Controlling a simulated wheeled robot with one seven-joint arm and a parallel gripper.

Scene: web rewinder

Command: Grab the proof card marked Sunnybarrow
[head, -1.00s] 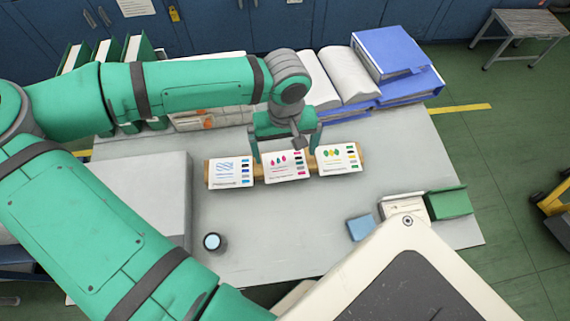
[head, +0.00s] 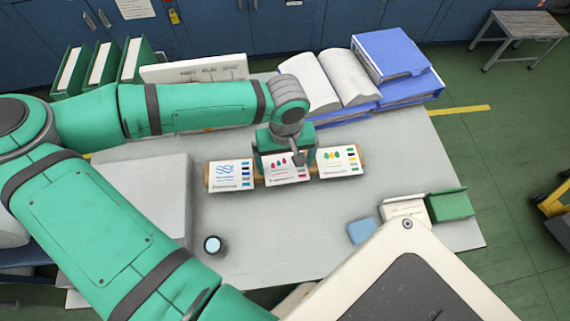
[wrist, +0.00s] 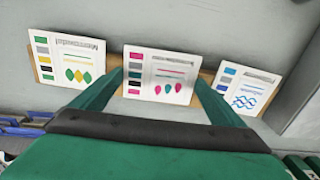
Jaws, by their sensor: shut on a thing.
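Three white proof cards lean in a row on a wooden holder (head: 259,172). The left card (head: 231,176) has blue waves, the middle card (head: 288,176) has pink and teal drops, and the right card (head: 338,162) has green and yellow diamonds. Their printed names are too small or blurred to read surely. My gripper (head: 286,163) is down at the middle card. In the wrist view, its fingers sit at both side edges of that middle card (wrist: 161,73), shut on it. The wave card (wrist: 245,93) and diamond card (wrist: 70,60) stand on either side, apart from the fingers.
Blue binders (head: 390,60) and an open book (head: 335,78) lie behind on the grey table (head: 300,235). Green binders (head: 100,65) stand at back left. A small dark cup (head: 212,245), a blue block (head: 361,230) and a green box (head: 450,205) lie nearer.

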